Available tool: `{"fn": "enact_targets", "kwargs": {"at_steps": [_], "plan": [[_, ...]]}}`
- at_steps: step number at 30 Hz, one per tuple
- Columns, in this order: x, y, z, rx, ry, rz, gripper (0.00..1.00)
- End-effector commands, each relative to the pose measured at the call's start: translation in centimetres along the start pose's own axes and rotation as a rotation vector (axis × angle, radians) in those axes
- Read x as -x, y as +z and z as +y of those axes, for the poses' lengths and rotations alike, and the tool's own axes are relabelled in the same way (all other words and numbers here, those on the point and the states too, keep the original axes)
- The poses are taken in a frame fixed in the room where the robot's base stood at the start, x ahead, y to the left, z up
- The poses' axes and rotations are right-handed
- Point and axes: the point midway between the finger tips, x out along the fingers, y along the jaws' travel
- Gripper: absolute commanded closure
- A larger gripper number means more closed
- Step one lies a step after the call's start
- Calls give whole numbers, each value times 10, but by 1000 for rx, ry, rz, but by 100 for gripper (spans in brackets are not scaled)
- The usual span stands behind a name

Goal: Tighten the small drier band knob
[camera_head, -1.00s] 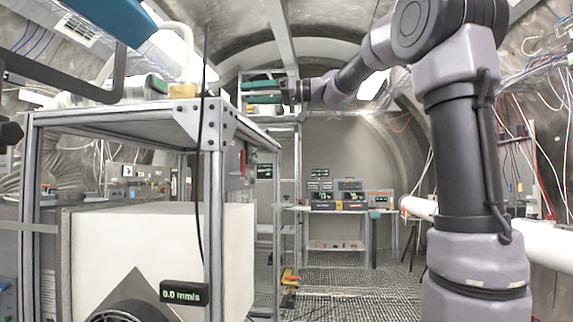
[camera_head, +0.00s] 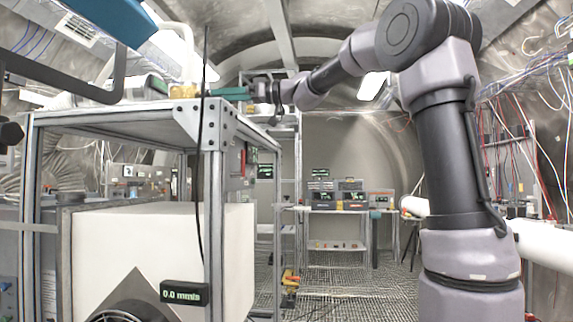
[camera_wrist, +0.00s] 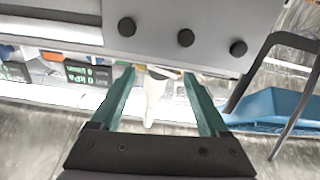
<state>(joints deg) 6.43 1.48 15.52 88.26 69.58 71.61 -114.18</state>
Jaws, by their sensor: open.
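My gripper (camera_head: 230,92) is at the top of the metal frame in the head view, its green fingers pointing left toward a brass-coloured fitting (camera_head: 184,90). The wrist view shows both green fingers of my gripper (camera_wrist: 160,74) apart, with a clear gap. A white hose-like piece (camera_wrist: 153,98) with a tan end shows in that gap; I cannot tell whether a finger touches it. A grey cylinder (camera_head: 148,84) lies on the frame top behind the fitting. I cannot make out the small drier band knob for certain in either view.
The metal frame (camera_head: 212,185) stands at left, with a thin black cable down its front. A bolted plate (camera_wrist: 205,22) lies close above the fingers in the wrist view. A blue part (camera_head: 110,18) hangs at upper left. A bench with instruments (camera_head: 345,200) stands behind.

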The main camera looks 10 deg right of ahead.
Motion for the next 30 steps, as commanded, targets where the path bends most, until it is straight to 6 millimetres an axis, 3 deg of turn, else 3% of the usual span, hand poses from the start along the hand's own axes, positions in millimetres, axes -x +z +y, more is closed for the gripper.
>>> {"fn": "enact_targets", "kwargs": {"at_steps": [12,20,30], "plan": [[85,0,0,-3,2,1,22],[91,45,-31,-205,55,-174,22],[116,99,-63,-437,177,-353,22]]}}
